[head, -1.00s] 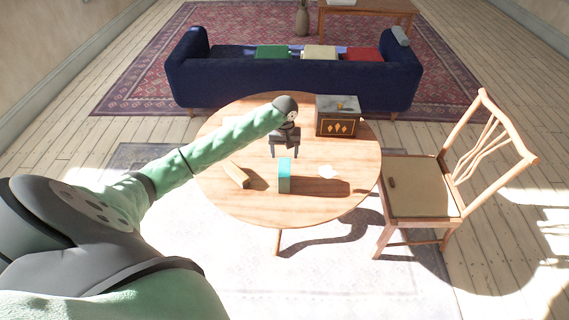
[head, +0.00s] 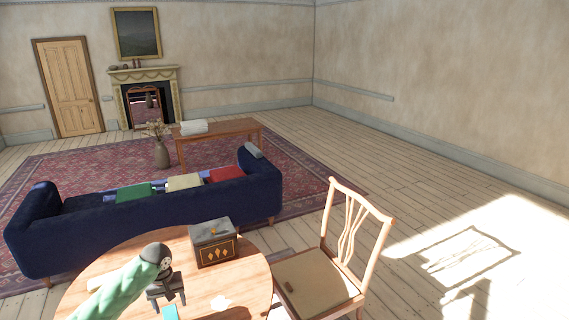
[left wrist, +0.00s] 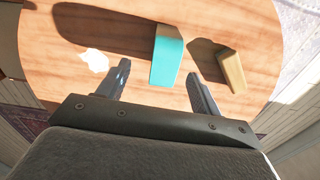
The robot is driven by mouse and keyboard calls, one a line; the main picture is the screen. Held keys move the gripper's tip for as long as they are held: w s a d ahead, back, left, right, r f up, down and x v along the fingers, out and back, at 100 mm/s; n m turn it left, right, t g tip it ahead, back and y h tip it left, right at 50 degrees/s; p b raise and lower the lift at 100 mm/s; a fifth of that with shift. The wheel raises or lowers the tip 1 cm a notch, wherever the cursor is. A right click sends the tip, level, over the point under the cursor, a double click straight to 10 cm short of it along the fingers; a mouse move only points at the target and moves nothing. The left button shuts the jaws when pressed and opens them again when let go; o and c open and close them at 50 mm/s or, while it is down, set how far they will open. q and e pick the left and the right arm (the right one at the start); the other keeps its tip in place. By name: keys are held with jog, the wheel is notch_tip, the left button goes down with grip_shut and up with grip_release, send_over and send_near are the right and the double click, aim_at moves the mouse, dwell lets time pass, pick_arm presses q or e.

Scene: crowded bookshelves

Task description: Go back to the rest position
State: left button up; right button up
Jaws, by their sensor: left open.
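My left gripper (head: 166,290) is open over the round wooden table (head: 245,283) in the head view, with my green arm coming in from lower left. In the left wrist view its two fingers (left wrist: 158,74) are spread and point at the tabletop, with nothing held. A teal block (left wrist: 167,55) shows beyond and between the fingertips in that view. Its top also shows at the bottom edge of the head view (head: 170,313). A tan wooden block (left wrist: 230,70) is right of the fingers in the left wrist view. My right gripper is not in view.
A dark box with gold diamonds (head: 213,243) stands at the table's back. A white flat patch (left wrist: 95,60) lies on the table. A wooden chair (head: 318,280) stands close on the right. A blue sofa (head: 85,232) is behind the table. Open floor (head: 440,190) extends right.

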pick_arm(q)
jog(key=s+d+f+m+t+h, duration=0.1)
jog(key=s+d+f+m, duration=0.25)
jog(key=s+d, duration=0.55)
jog(key=s+d+f+m+t, duration=0.15)
jog(key=s+d+f, duration=0.25)
jog(key=s+d, duration=0.5)
jog(key=s+d+r+m, duration=0.1)
jog(key=s+r, duration=0.2)
jog(key=s, duration=0.6)
jog(key=s+d+r+m, duration=0.1)
jog(key=s+r+m, duration=0.1)
jog(key=s, duration=0.7)
jog(key=s+d+f, duration=0.1)
jog(key=s+f, duration=0.1)
jog(key=f, duration=1.8)
jog(key=s+d+f+g, duration=0.1)
jog(key=s+d+f, duration=0.1)
jog(key=f, duration=1.9)
jog(key=shift+s+d+f, duration=0.25)
jog(key=shift+s, duration=0.45)
